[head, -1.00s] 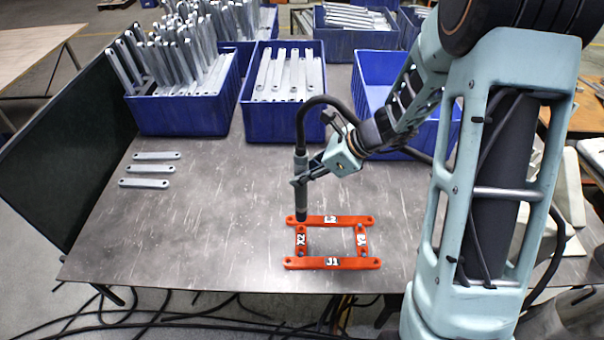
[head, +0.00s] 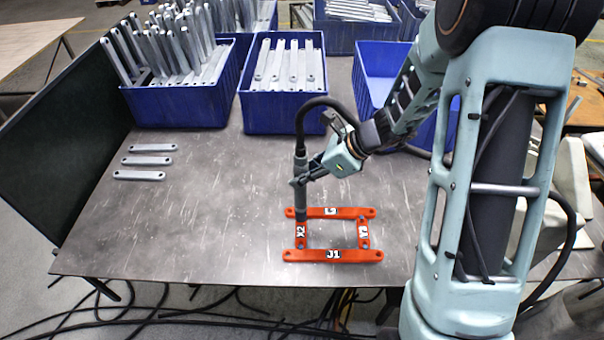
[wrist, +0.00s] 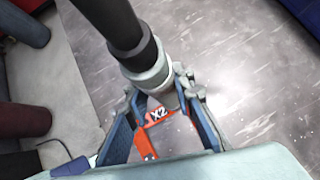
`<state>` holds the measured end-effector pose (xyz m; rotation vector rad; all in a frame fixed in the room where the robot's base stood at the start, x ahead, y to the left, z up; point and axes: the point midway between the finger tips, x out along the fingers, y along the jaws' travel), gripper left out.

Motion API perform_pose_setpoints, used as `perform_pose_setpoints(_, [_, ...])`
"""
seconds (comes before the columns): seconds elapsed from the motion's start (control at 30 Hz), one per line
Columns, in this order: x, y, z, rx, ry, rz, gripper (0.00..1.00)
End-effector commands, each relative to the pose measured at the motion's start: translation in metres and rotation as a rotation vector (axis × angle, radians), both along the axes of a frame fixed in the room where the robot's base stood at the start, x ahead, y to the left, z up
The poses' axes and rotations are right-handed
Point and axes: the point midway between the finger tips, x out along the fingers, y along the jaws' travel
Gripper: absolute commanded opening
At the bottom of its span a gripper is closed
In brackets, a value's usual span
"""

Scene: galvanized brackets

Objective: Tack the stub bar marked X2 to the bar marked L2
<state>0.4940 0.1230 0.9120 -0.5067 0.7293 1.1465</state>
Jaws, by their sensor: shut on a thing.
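My gripper (head: 299,182) is shut on a grey torch (head: 301,170) with a black hose, held upright. The torch tip is at the left part of the far orange bar (head: 350,212), by the far end of the stub bar X2 (head: 301,236); I cannot tell whether it touches. The far bar's label is too blurred to read fully. X2 runs from it to the near bar J1 (head: 310,255). In the wrist view, the torch (wrist: 158,70) sits between the jaws, with X2 (wrist: 158,115) below; the torch hides part of the joint.
A second stub bar (head: 364,240), its label starting with Y, joins the long bars at the right. Several loose grey bars (head: 145,161) lie on the table (head: 200,230) at the left. Blue bins (head: 285,110) line the back. The table's left front is clear.

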Motion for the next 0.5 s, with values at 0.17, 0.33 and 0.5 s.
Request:
perform_pose_setpoints(0.17, [0.0004, 0.0002, -0.0020, 0.001, -0.001, 0.001, 0.00])
perform_pose_setpoints(0.33, [0.0004, 0.0002, -0.0044, 0.001, 0.000, 0.000, 0.00])
perform_pose_setpoints(0.5, [0.0004, 0.0002, -0.0067, 0.001, -0.001, 0.001, 0.00])
